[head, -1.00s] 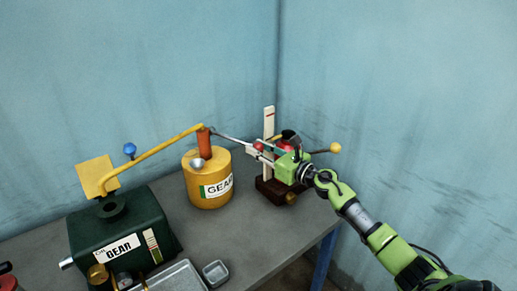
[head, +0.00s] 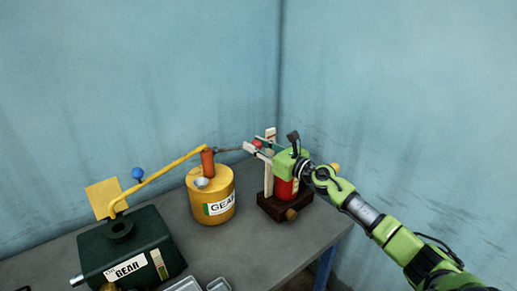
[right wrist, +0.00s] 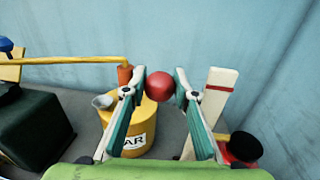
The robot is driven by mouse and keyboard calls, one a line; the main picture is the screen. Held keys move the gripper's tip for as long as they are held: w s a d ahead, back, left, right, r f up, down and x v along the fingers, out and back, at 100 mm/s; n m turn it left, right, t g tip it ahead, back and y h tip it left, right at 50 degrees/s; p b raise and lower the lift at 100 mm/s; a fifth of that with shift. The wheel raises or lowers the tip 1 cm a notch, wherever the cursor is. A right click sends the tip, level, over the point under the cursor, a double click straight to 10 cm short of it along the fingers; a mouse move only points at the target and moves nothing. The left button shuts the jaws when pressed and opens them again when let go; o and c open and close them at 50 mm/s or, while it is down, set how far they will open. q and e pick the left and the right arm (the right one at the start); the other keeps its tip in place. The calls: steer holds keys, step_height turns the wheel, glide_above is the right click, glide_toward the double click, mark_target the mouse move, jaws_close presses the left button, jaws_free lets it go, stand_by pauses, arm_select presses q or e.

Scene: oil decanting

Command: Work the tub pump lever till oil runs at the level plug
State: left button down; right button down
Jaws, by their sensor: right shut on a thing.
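The yellow tub (head: 199,212) marked "GEAR" stands on the bench with an orange pump body (head: 207,162) on top. Its thin lever (head: 231,149) runs right, about level, to a red ball knob (right wrist: 160,88). My right gripper (head: 256,146) is shut on this knob; in the right wrist view its two fingers flank the ball. A yellow pipe (head: 168,170) runs from the pump to the dark green gearbox (head: 103,249) at left. No running oil shows. The gearbox front is partly cut off by the lower edge, and I cannot make out the level plug.
Right of the tub, under my gripper, is a dark wooden stand (head: 273,207) with a white post (head: 268,180) and a red container (head: 287,188). A blue knob (head: 137,173) and yellow plate (head: 102,198) are above the gearbox. Metal trays (head: 184,286) lie at the front.

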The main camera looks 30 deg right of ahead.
steer(key=shift+w+a+r+p, duration=0.1)
steer(key=shift+w+r+p, duration=0.2)
steer(key=shift+r, duration=0.5)
steer(key=shift+w+a+r+p, duration=0.1)
steer(key=shift+w+r+p, duration=0.15)
steer(key=shift+r, duration=0.55)
steer(key=c, duration=1.6)
jaws_free()
steer(key=shift+f, duration=0.1)
steer(key=shift+c, duration=0.2)
steer(key=shift+s+a+f, duration=0.1)
steer(key=shift+f, duration=0.15)
steer(key=shift+s+f, duration=0.1)
steer(key=shift+s, duration=0.4)
steer(key=v, duration=1.1)
steer(key=shift+r, duration=0.2)
